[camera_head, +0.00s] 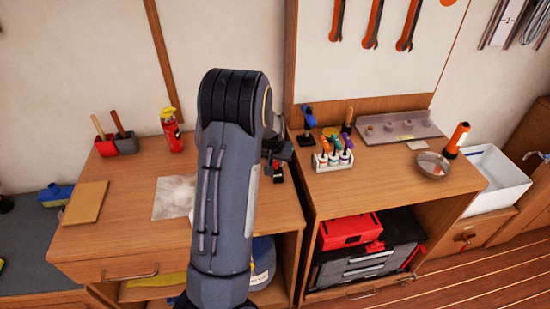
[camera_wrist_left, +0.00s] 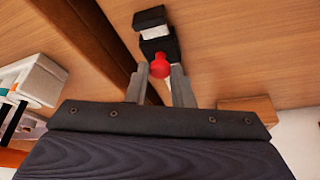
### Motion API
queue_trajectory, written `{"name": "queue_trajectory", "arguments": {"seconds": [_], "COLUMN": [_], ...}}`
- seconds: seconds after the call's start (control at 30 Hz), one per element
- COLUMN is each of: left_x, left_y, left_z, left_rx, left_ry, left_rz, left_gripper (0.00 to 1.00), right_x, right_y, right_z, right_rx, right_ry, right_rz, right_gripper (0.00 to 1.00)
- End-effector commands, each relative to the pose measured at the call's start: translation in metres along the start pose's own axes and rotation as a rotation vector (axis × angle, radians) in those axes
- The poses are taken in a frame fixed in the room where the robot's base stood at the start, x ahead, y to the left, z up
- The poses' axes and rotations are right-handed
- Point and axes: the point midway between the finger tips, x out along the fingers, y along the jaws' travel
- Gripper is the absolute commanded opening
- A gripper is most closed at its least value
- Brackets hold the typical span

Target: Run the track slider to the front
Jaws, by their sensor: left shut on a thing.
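The slider shows in the left wrist view as a black block (camera_wrist_left: 158,48) with a red knob (camera_wrist_left: 160,66) on it, and a white part with a black end beyond. My left gripper (camera_wrist_left: 161,72) has its two fingers on either side of the red knob and is shut on it. In the head view the black block (camera_head: 278,178) shows small at the right edge of the left desk, beside my left arm. My left gripper (camera_head: 275,158) is there too, mostly hidden by the arm. I cannot make out the track's full length. My right gripper is not in view.
The right desk carries a rack of small bottles (camera_head: 333,155) and a metal dish (camera_head: 432,165). A narrow gap separates the desks.

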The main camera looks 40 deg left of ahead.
Motion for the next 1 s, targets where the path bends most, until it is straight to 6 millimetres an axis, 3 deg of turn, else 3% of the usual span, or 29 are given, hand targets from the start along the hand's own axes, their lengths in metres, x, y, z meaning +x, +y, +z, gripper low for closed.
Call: {"name": "queue_trajectory", "arguments": {"seconds": [0.4,0.43,0.6,0.87,1.0], "left_x": [-0.001,-0.001,-0.001,-0.002,-0.014], "left_y": [0.001,0.001,0.001,0.001,0.001], "left_z": [0.001,0.001,0.001,0.001,0.0], "left_rx": [-0.001,-0.001,-0.001,0.0,0.001], "left_ry": [0.002,0.002,0.002,0.002,0.006], "left_rz": [0.0,0.0,0.0,0.0,0.001], "left_gripper": [0.0,0.22,0.43,0.43,0.43], "right_x": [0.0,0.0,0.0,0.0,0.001], "right_y": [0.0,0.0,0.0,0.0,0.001], "right_z": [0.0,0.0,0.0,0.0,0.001], "right_rx": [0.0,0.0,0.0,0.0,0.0], "right_ry": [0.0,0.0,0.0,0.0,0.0], "right_rz": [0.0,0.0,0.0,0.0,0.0], "right_gripper": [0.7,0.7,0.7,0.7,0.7]}}
